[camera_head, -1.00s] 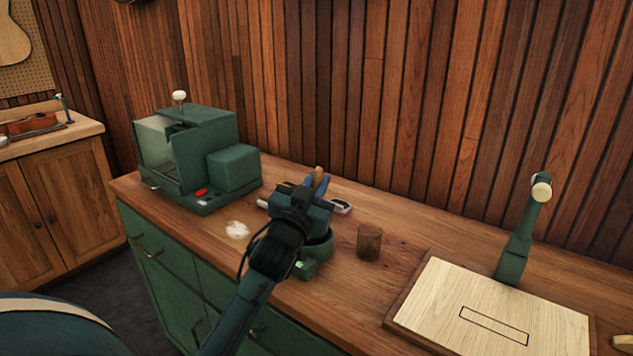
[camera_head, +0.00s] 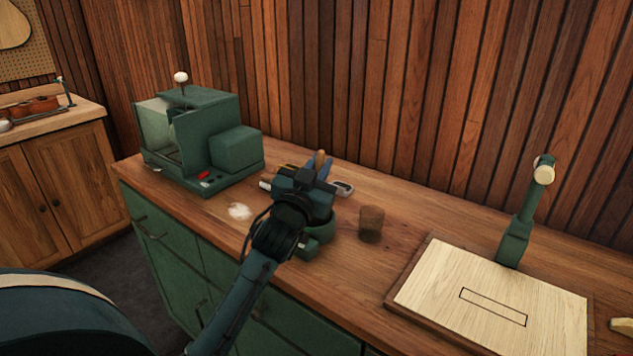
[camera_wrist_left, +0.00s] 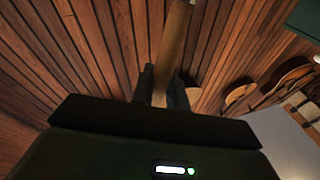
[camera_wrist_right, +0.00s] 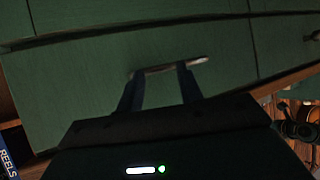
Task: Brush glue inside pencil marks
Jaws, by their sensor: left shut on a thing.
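The pencil marks (camera_head: 492,307) form a thin rectangular outline on a pale wood board (camera_head: 430,290) at the right of the bench. My left gripper (camera_head: 318,178) is shut on a brush with a wooden handle (camera_head: 320,157). The handle also shows between the fingers in the left wrist view (camera_wrist_left: 172,45). The gripper is over a round green pot (camera_head: 327,238), mostly hidden behind it. The bristles are hidden, so I cannot tell whether they touch glue. My right gripper (camera_wrist_right: 160,75) is open, facing a drawer handle (camera_wrist_right: 170,67) on a green cabinet front.
A green machine (camera_head: 205,140) stands at the back left of the bench (camera_head: 210,200). A brown cup (camera_head: 372,224) stands between the pot and the board. A green post (camera_head: 515,235) rises at the board's back edge. A white patch (camera_head: 239,211) lies left of the pot.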

